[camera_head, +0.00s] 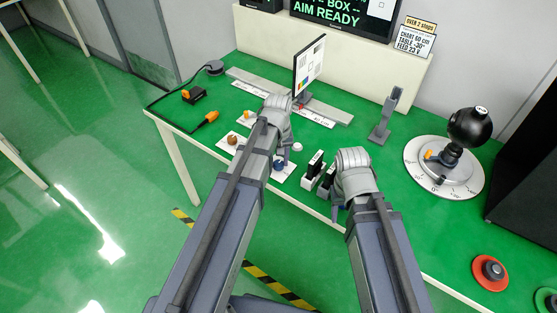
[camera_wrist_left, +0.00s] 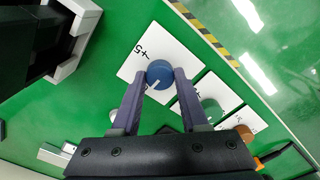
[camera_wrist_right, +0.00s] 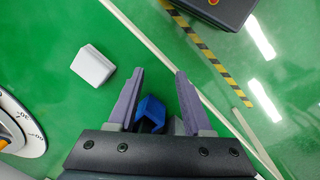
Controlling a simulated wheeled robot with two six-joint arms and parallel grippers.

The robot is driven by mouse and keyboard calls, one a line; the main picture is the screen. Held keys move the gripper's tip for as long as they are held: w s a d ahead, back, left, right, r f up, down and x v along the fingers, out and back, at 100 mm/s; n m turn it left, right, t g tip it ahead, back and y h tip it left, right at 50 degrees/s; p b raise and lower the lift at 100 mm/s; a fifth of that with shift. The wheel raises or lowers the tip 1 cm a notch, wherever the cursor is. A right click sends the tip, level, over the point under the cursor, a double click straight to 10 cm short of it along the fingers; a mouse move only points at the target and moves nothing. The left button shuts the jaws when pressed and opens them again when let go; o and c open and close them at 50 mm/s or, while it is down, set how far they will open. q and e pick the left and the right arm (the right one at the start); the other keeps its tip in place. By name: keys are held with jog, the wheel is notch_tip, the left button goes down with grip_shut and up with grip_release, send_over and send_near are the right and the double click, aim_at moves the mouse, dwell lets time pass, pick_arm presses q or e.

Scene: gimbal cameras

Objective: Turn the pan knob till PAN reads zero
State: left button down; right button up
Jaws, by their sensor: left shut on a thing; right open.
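A round blue knob (camera_wrist_left: 160,74) with a pale pointer line sits on a white card (camera_wrist_left: 150,52) marked "+5". My left gripper (camera_wrist_left: 162,78) is shut on it, one finger on each side. The blue knob is partly covered by my arm in the head view (camera_head: 279,163). I cannot tell from its label which knob it is. The screen (camera_head: 340,18) reads "AIM READY" with a cut-off line above; no PAN number is in view. My right gripper (camera_wrist_right: 160,74) is open above the table's front edge, with a blue object (camera_wrist_right: 151,108) showing between its fingers.
A green knob (camera_wrist_left: 212,109) and an orange-brown knob (camera_head: 232,139) sit beside the blue one. A black ball-headed device (camera_head: 468,128) stands on a round dial at right. A red round button (camera_head: 490,270) lies near the front right. Small blocks (camera_head: 313,165) stand between my grippers.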

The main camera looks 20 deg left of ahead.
pick_arm(q)
jog(key=m, duration=0.3)
jog(key=shift+m, duration=2)
jog(key=shift+c, duration=2.1)
grip_release()
